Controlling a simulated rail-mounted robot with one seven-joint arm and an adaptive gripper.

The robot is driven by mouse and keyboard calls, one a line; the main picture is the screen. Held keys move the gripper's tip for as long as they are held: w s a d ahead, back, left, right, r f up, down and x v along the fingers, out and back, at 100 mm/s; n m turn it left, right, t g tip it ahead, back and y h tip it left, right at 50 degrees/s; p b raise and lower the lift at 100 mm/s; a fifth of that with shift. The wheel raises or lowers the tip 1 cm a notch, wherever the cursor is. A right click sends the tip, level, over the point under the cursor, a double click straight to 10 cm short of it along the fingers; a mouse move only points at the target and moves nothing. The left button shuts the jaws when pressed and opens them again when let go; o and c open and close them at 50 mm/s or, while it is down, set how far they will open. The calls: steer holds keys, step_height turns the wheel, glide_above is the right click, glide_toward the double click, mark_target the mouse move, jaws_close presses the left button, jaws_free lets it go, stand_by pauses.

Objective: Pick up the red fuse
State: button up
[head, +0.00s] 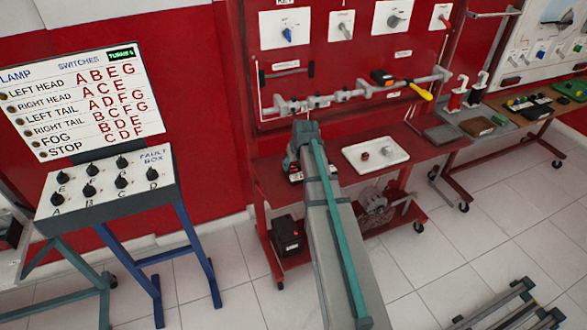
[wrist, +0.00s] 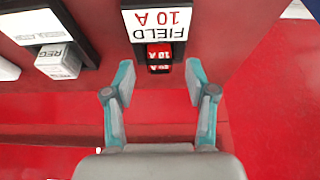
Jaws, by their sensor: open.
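The red fuse (wrist: 159,50), marked 10 A, sits in a black holder (wrist: 160,69) just beneath a white label reading FIELD 10 A (wrist: 160,20), which appears upside down in the wrist view. My gripper (wrist: 159,76) is open and empty. Its two teal fingers are spread wide, with the tips to the left and right of the fuse and its holder; I see no contact. In the head view, my arm covers much of the red bench there, and I cannot make out the red fuse.
A white block marked REG (wrist: 58,62) stands left of the fuse in the wrist view. In the head view, a white tray (head: 392,142) with two small round parts lies right of my arm. A red panel with a shaft (head: 350,96) rises behind. The fault box (head: 105,190) stands left.

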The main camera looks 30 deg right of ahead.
steer(key=shift+x, duration=0.8)
steer(key=c, duration=0.9)
steer(key=shift+r, duration=0.15)
steer(key=shift+r, duration=0.65)
steer(key=s+a+r+p, duration=0.1)
steer(key=s+a+r, duration=0.1)
steer(key=s+r, duration=0.4)
steer(key=s+a+r+p, duration=0.1)
steer(key=s+a+r, duration=0.2)
steer(key=s+r, duration=0.4)
steer(key=shift+r, duration=2.3)
